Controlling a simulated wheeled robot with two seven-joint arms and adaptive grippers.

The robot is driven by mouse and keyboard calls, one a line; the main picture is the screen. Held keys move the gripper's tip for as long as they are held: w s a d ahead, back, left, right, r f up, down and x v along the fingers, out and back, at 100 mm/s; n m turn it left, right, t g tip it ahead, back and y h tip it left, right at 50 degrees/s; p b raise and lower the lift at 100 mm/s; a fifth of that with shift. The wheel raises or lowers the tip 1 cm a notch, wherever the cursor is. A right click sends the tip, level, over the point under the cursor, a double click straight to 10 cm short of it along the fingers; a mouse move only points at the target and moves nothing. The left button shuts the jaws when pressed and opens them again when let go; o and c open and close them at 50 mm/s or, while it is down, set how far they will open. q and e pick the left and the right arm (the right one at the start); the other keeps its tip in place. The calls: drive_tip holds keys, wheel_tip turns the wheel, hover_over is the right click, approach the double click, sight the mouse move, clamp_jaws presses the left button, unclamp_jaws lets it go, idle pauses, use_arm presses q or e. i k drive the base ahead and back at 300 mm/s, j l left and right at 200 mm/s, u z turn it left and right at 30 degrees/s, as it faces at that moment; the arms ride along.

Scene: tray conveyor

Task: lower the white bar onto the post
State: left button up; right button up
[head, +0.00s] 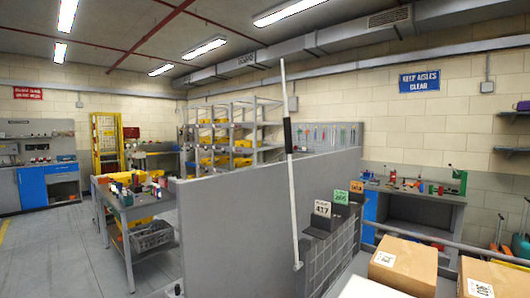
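The white bar (292,195) stands nearly upright in the middle of the head view, leaning slightly left at its top. It is long and thin, with a black sleeve (287,135) around its middle. Its lower end has a small pale fitting (298,266) in front of the grey partition. Its top reaches up to the ceiling duct in the picture. Neither of my grippers is in view, and nothing is seen holding the bar.
A grey partition (235,215) runs behind the bar. Numbered card holders (321,217) stand right of it on a dark ledge. Cardboard boxes (403,262) sit at the lower right by a grey rail (450,243). A workbench (128,205) stands left; the floor there is partly open.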

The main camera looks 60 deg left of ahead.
sight(287, 129)
drive_tip(key=u, duration=1.75)
